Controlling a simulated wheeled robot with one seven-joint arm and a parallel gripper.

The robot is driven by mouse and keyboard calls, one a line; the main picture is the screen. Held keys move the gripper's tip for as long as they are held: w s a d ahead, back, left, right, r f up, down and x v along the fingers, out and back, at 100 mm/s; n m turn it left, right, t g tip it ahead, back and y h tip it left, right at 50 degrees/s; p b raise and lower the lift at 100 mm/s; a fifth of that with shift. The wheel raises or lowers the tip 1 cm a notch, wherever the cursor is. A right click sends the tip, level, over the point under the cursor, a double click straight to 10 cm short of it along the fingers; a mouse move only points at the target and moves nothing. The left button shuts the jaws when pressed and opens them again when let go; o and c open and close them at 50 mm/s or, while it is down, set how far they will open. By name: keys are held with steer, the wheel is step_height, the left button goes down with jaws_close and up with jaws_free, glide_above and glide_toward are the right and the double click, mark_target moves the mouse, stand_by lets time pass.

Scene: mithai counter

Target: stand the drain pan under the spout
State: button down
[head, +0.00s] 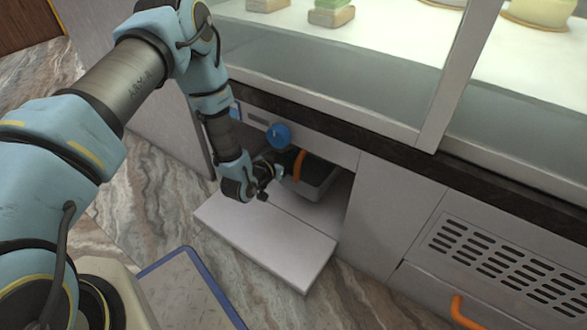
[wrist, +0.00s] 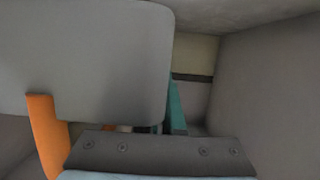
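The drain pan appears to be the grey, dark-insided tub (head: 318,184) with an orange handle (head: 299,164), inside the open compartment below the counter. In the wrist view a large grey rounded surface (wrist: 90,60), likely the pan, fills the upper left, with an orange strip (wrist: 45,130) below it. My gripper (head: 270,174) is at the compartment opening, just left of the orange handle. Whether it touches the handle, and whether its fingers are open or shut, I cannot tell. A round blue knob (head: 278,136) sits above it. I cannot make out the spout.
A light flap (head: 265,238) lies lowered in front of the compartment. A slotted panel (head: 505,265) with an orange handle (head: 465,313) is at the right. A blue-edged plate (head: 190,290) lies on the marbled floor. The glass display case overhangs above.

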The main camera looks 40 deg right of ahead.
mark_target(291, 167)
steer(key=shift+f+b, duration=0.8)
steer(key=shift+f, duration=1.1)
steer(key=shift+f, duration=0.15)
steer(key=c, duration=1)
jaws_free()
steer(key=shift+c, duration=0.2)
steer(key=shift+a+r, duration=0.25)
steer(key=shift+r, duration=0.05)
steer(key=p+v, duration=0.5)
steer(key=v, duration=0.5)
steer(key=shift+a+r, duration=0.15)
steer(key=shift+a, duration=0.05)
steer(key=shift+s+a+r, duration=0.1)
steer(key=shift+s+a, duration=0.1)
steer(key=shift+a, duration=0.3)
